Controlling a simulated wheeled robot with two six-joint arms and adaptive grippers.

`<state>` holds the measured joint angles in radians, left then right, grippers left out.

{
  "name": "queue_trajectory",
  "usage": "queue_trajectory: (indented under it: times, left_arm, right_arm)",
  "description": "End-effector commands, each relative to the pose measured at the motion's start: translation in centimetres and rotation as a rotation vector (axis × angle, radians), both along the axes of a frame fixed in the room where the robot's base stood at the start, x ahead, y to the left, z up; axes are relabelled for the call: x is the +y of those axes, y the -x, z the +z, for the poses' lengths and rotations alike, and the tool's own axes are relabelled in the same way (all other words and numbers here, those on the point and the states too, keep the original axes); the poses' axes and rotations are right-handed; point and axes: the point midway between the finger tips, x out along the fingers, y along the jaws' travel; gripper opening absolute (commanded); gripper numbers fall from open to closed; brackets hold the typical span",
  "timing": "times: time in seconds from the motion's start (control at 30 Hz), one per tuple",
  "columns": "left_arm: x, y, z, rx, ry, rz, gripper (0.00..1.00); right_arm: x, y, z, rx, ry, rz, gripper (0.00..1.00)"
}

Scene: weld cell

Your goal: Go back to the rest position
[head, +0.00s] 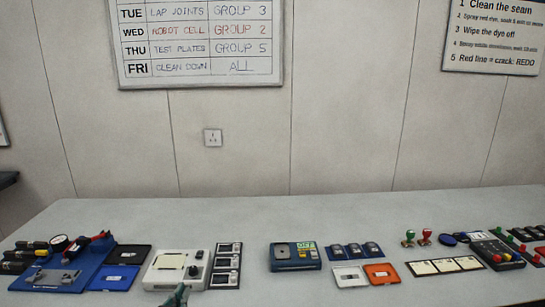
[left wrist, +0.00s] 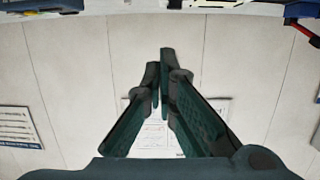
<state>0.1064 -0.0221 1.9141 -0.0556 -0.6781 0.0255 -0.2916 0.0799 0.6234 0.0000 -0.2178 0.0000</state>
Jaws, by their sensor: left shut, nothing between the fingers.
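My left gripper (head: 177,296) shows only as a dark green tip at the bottom edge of the head view, in front of the white boxy device. In the left wrist view my left gripper (left wrist: 160,72) has its two dark green fingers together at the tips, with nothing between them. That view is upside down, with the wall behind the fingers and the bench edge at its top. My right gripper is in neither view.
A grey bench (head: 340,215) runs along the wall. On it stand a blue fixture tray (head: 55,277), a white device (head: 172,268), a blue meter (head: 295,256), an orange tray (head: 382,273) and a control box (head: 496,254). The bench's back strip is clear.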

Motion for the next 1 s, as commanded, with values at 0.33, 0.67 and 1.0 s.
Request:
queue_trajectory:
  times: [0.33,0.67,1.0]
  left_arm:
    - [2.3,6.1,-5.4,0.209,-0.024,0.036,0.0]
    - [2.2,16.8,-12.3,0.562,-0.061,0.016,0.0]
    - [2.3,31.1,-15.9,0.965,-0.103,-0.024,0.0]
  right_arm:
    - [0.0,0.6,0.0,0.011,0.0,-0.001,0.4]
    - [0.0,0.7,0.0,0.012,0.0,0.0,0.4]
    - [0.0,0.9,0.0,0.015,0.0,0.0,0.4]
